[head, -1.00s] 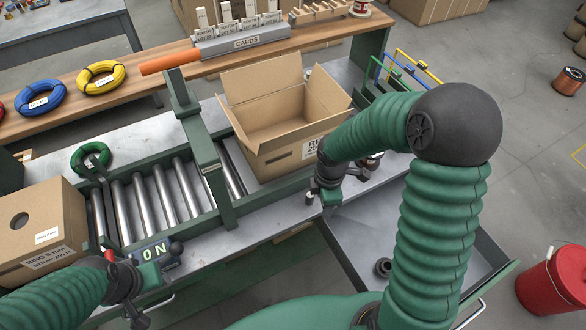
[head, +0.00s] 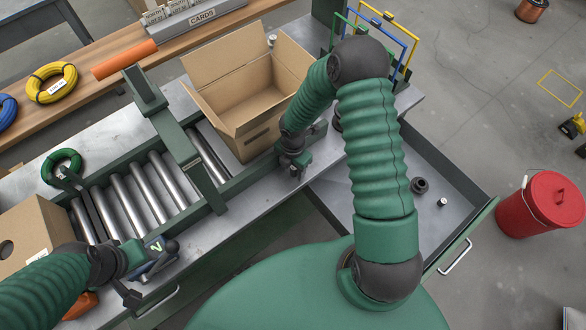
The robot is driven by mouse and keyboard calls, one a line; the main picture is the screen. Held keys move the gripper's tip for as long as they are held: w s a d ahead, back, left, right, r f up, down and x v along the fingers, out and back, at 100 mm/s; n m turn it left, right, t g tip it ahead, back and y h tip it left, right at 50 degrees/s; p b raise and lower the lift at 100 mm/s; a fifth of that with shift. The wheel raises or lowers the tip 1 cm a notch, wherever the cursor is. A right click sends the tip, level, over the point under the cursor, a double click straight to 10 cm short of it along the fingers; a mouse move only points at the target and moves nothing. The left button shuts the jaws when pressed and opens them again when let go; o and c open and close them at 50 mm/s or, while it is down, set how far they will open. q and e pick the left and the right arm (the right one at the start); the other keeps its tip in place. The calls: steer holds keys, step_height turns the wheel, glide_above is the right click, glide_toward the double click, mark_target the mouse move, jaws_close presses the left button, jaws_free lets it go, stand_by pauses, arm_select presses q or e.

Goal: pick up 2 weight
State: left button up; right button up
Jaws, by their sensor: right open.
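No thing in view carries a readable weight label. A small dark round piece with a hole (head: 419,185) and a small silver cylinder (head: 442,202) lie apart in the grey open tray (head: 365,205) at the right; they may be weights. Another dark piece shows partly behind my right arm (head: 337,122). My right gripper (head: 297,166) is open and empty, beside the cardboard box's near right corner, left of the tray. My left gripper (head: 150,272) is at the lower left by a small display unit; its jaws are hard to read.
An open cardboard box (head: 250,100) stands on the roller conveyor (head: 140,190). Coloured wire frames (head: 385,40) stand behind the tray. A red bucket (head: 540,205) is on the floor at right.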

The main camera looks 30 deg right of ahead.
steer(key=shift+s+d, duration=0.1)
steer(key=shift+s, duration=0.1)
steer(key=shift+w, duration=0.15)
steer(key=c, duration=0.6)
jaws_close()
